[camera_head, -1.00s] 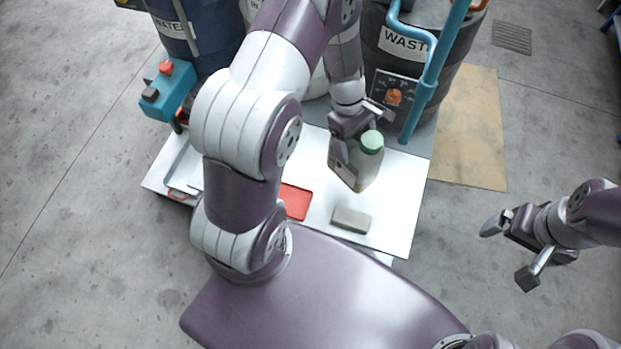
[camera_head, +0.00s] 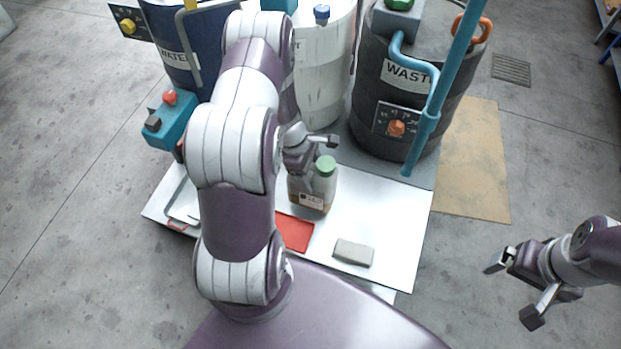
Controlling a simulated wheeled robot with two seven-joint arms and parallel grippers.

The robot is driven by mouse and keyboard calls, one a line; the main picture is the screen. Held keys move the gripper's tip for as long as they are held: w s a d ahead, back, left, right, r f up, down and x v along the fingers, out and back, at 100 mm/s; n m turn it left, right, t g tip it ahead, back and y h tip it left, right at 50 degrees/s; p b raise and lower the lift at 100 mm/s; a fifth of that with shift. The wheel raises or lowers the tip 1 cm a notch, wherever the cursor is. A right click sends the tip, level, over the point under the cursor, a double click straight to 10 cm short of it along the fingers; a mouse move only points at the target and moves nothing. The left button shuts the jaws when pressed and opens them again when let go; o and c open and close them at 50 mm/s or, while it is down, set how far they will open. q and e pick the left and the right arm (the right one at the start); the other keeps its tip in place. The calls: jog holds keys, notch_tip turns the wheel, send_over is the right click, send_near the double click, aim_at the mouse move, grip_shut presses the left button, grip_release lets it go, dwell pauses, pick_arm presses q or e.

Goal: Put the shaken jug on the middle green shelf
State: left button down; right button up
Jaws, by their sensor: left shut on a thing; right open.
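A translucent jug (camera_head: 323,183) with a green cap and brownish contents is held upright over the white table, just behind the red tray. My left gripper (camera_head: 312,160) is shut on the jug near its top; its fingers are partly hidden by the arm and jug. I cannot tell whether the jug's base touches the table. My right gripper (camera_head: 512,290) is open and empty, out over the floor at the right. No green shelf shows in this view.
The white table (camera_head: 390,215) bears a red tray (camera_head: 294,233) and a grey block (camera_head: 353,252). Behind it stand a blue water drum (camera_head: 172,65), a white drum (camera_head: 322,85) and a dark waste drum (camera_head: 365,130). A teal box (camera_head: 170,122) is at left. The table's right side is clear.

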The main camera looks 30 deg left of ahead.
aim_at(310, 179)
pick_arm(q)
jog(key=shift+f, duration=1.6)
jog(key=shift+f+b, duration=0.15)
jog(key=shift+b, duration=0.25)
grip_release()
